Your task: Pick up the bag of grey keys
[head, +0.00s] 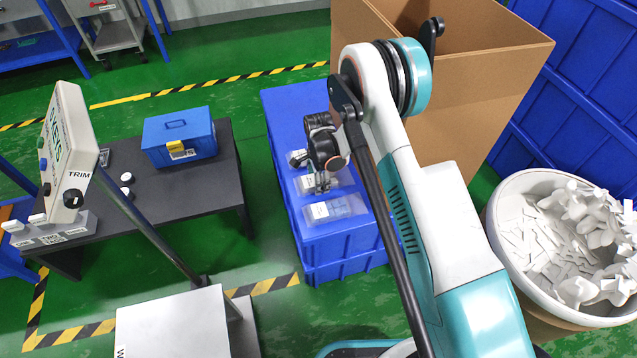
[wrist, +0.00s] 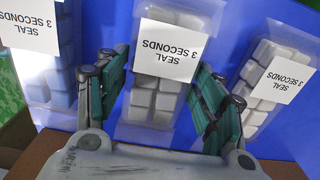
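Three clear bags of keys lie in a row on a blue crate (head: 335,250). The middle bag of grey keys (wrist: 154,103) carries a white "SEAL 3 SECONDS" label. It shows partly in the head view (head: 305,184), under my gripper. A bag of pale bluish keys (wrist: 45,62) lies to its left in the wrist view, nearest in the head view (head: 337,208). A bag of whitish keys (wrist: 252,73) lies on the other side. My gripper (wrist: 158,85) is open, with one finger on each side of the grey bag. I cannot tell if the fingers touch it.
A cardboard box (head: 460,110) stands behind my arm. A bin of white parts (head: 497,230) is at the right. A dark table (head: 205,192) with a blue toolbox (head: 178,137) and a control panel on a post (head: 66,150) stand at the left.

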